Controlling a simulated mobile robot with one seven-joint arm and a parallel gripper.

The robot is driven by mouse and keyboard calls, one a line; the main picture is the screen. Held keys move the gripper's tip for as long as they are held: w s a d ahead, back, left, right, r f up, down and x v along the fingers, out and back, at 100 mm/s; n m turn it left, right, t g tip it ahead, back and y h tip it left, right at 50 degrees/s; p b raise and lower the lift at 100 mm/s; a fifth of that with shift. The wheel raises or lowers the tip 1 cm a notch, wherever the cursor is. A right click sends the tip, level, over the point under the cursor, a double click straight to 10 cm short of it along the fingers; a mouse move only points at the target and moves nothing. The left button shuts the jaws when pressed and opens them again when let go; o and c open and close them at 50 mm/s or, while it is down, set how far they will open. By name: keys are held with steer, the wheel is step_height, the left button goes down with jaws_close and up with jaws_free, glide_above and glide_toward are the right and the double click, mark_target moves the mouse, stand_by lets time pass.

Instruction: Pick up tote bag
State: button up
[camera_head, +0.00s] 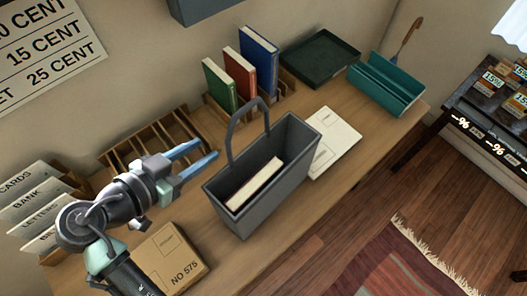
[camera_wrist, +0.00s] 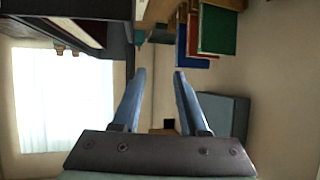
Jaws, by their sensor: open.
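The grey tote bag (camera_head: 245,200) stands upright on the wooden desk in the head view, its handle raised in an arch above it. A pale book or block (camera_head: 256,184) lies inside it. My gripper (camera_head: 201,156) is open and empty, to the left of the bag's handle and apart from it as seen in the head view. In the wrist view the two blue fingers of my gripper (camera_wrist: 160,75) are spread with nothing between them. A dark grey shape at the wrist view's top left may be the bag; I cannot tell for sure.
Green, red and blue books (camera_head: 240,72) stand in a rack behind the bag. A dark tray (camera_head: 320,58) and a teal holder (camera_head: 386,84) are to the right. A cardboard box (camera_head: 170,260) sits front left, wooden slots (camera_head: 150,140) behind my arm. A white folder (camera_head: 335,143) lies beside the bag.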

mark_target(249, 148)
steer(key=s, duration=0.1)
steer(key=s+f+h, duration=0.1)
steer(key=s+d+m+h, duration=0.1)
steer(key=s, duration=0.1)
steer(key=shift+f+g, duration=0.25)
steer(key=shift+g, duration=0.15)
steer(key=shift+d+f+p, duration=0.2)
steer(key=shift+d+p, duration=0.15)
steer(key=shift+p, duration=0.1)
steer(key=p+x, duration=0.2)
steer(key=x, duration=0.5)
steer(key=shift+w+d, duration=0.1)
steer(key=shift+w, duration=0.2)
steer(key=shift+p+x, duration=1.1)
steer(key=shift+x, duration=1.2)
jaws_close()
steer(key=shift+w+r, duration=0.1)
steer(key=shift+r, duration=0.05)
